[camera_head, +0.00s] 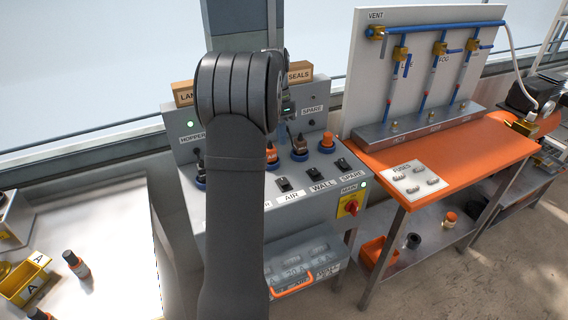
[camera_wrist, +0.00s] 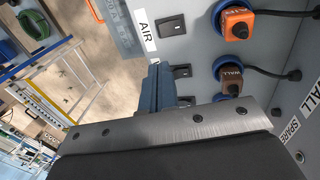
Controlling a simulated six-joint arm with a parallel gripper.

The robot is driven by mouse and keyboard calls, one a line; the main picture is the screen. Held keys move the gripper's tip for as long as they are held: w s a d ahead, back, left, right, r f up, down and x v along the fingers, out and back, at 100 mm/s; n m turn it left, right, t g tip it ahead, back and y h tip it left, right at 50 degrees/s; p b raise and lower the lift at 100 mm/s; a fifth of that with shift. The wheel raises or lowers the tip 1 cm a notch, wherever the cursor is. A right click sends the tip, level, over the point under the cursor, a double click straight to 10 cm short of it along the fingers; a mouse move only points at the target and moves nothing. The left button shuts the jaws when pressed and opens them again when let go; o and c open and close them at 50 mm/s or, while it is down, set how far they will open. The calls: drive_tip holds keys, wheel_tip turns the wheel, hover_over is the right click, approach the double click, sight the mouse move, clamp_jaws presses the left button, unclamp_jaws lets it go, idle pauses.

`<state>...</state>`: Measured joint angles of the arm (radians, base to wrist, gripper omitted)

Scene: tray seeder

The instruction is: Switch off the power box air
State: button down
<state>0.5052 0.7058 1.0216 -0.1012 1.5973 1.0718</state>
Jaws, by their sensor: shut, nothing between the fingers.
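The grey power box (camera_head: 328,205) stands in the middle of the head view, partly hidden behind my arm. Its AIR switch (camera_head: 284,184) is a black rocker above the AIR label (camera_head: 291,197). In the wrist view the AIR switch (camera_wrist: 172,25) sits beside its label (camera_wrist: 146,30) at the top; its rocker position is too small to tell. My gripper (camera_wrist: 160,76) is shut and empty, in front of the panel, lower in the picture than the AIR switch and apart from it. It partly covers the area by the WALL switch (camera_wrist: 182,71). The head view does not clearly show the fingertips.
The SPARE switch (camera_head: 342,164) and the red-and-yellow MAIN switch (camera_head: 349,206) are on the same box. An orange bench (camera_head: 450,165) with blue pipes stands right; a white table (camera_head: 105,240) stands left.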

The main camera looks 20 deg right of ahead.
sight(286, 183)
drive_tip(key=x, duration=1.3)
drive_tip(key=shift+s+f, duration=0.1)
drive_tip(key=shift+f, duration=0.25)
drive_tip(key=shift+s+f, duration=0.1)
drive_tip(key=shift+s+f+t, duration=0.15)
drive_tip(key=shift+t, duration=0.15)
drive_tip(key=shift+f, duration=0.1)
drive_tip(key=shift+w, duration=0.25)
drive_tip(key=shift+w+r, duration=0.25)
drive_tip(key=shift+w, duration=0.35)
wheel_tip(286, 183, up, 14)
drive_tip(key=s, duration=0.3)
